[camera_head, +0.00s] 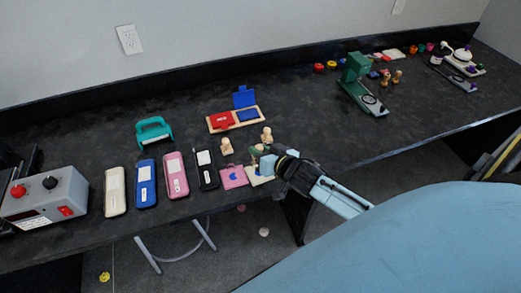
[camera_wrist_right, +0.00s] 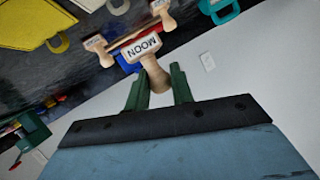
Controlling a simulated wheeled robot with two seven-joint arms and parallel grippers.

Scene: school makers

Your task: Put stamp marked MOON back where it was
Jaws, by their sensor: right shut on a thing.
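The stamp marked MOON (camera_wrist_right: 150,68) is a turned wooden stamp with a white label. My right gripper (camera_wrist_right: 160,88) is shut on it, with its green fingers on either side of the handle. In the head view the right gripper (camera_head: 265,154) is near the front edge of the dark worktop, above small cards, and largely hides the stamp. Two other wooden stamps stand nearby, one at left (camera_head: 227,146) and one behind the gripper (camera_head: 267,135). Both also show beside MOON in the wrist view. My left gripper is not in view.
A wooden tray (camera_head: 212,127) holds red (camera_head: 222,120) and blue (camera_head: 247,115) ink pads. A pink card (camera_head: 234,177) and a pale card (camera_head: 254,178) lie at the front edge. Several labelled slim cases line the left. A green device (camera_head: 356,70) stands right.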

